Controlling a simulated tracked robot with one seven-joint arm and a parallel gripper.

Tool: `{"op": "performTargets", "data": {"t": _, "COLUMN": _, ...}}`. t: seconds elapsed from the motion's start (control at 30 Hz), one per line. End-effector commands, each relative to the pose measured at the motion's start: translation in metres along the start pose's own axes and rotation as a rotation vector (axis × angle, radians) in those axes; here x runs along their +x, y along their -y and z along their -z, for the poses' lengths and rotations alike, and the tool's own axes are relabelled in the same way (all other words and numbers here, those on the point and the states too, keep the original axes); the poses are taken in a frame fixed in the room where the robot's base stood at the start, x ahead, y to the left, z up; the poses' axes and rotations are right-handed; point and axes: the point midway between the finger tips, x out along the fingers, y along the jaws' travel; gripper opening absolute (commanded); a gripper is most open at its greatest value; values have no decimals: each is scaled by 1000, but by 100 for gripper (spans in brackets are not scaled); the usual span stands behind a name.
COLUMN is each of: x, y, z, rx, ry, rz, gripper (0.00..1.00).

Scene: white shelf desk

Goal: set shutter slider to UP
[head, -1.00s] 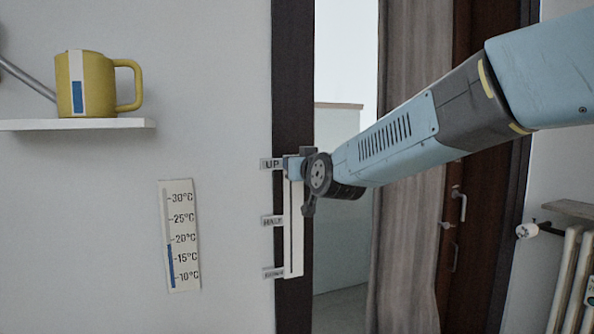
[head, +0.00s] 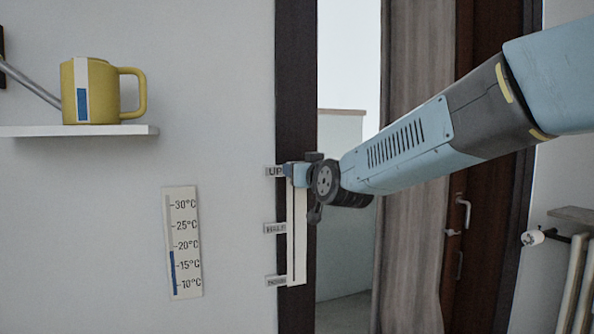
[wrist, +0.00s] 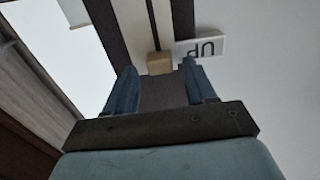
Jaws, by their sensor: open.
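The shutter slider's pale vertical track (head: 298,240) is on the dark window frame, with an UP label (head: 275,171) at its top, a HALF label (head: 275,228) midway and a third label at its foot. My gripper (head: 300,172) is at the top of the track, beside UP, and hides the knob in the head view. In the wrist view my gripper (wrist: 158,72) is open, and the tan slider knob (wrist: 159,62) sits between or just beyond its fingertips, near the upside-down UP label (wrist: 208,47). I cannot tell whether the fingers touch the knob.
A yellow mug (head: 92,91) stands on a white wall shelf (head: 75,130) at the left. A thermometer strip (head: 183,243) is on the wall left of the track. A curtain (head: 415,240) hangs behind my arm, and a radiator (head: 574,280) is at the far right.

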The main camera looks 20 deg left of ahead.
Motion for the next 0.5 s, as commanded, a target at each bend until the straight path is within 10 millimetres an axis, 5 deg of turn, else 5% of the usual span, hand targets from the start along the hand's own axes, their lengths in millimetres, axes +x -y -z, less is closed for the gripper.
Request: {"op": "performTargets", "data": {"t": 0.5, "x": -85, "y": -1, "z": 0, "rx": 1, "ry": -2, "rz": -2, "gripper": 55}}
